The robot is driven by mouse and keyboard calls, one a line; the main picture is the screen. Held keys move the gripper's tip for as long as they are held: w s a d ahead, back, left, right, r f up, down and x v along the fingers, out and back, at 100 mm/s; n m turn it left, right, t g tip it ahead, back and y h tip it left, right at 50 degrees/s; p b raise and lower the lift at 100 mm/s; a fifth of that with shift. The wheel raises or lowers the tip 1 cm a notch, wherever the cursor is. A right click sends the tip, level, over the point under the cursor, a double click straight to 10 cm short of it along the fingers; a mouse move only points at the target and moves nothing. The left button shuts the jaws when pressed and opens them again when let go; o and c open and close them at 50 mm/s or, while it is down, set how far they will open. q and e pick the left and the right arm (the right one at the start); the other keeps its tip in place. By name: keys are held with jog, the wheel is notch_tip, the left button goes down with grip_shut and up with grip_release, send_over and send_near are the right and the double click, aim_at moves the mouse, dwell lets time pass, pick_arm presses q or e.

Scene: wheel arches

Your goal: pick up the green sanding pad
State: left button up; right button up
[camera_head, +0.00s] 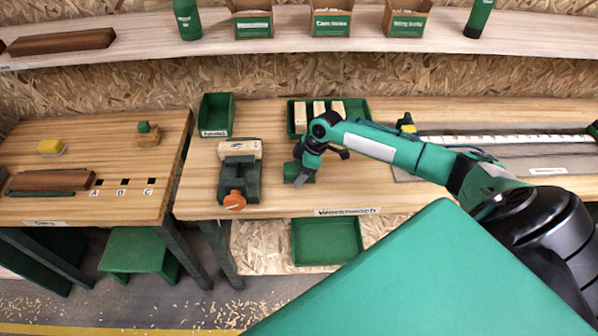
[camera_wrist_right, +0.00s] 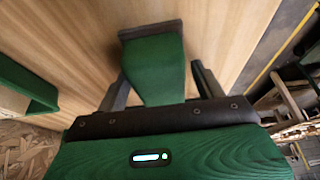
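The green sanding pad (camera_wrist_right: 158,62) shows in the right wrist view, a green block with a dark grey plate at its far end, on the wooden worktop. My right gripper (camera_wrist_right: 160,82) is open, with its two dark fingers on either side of the block. A narrow gap shows by the right finger; whether the left finger touches cannot be told. In the head view, my right gripper (camera_head: 299,178) is low over the middle workbench and largely hides the pad. My left gripper is not in view.
A dark green vise (camera_head: 238,178) with an orange knob stands left of my right gripper. Behind are a green bin (camera_head: 216,114) and a green tray (camera_head: 361,108) with pale wooden blocks. A left table (camera_head: 85,135) holds a yellow-topped item (camera_head: 51,147). Bare bench lies around x-front.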

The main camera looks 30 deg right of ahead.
jog(key=c, duration=0.8)
jog(key=shift+o, duration=0.2)
jog(key=shift+r, duration=0.15)
notch_tip(320, 180, up, 20)
jog(key=b, duration=0.4)
jog(key=shift+r+b, duration=0.15)
jog(key=shift+b, duration=0.2)
jog(key=shift+o, duration=1)
jog(key=shift+a, duration=0.1)
jog(key=shift+c, duration=0.4)
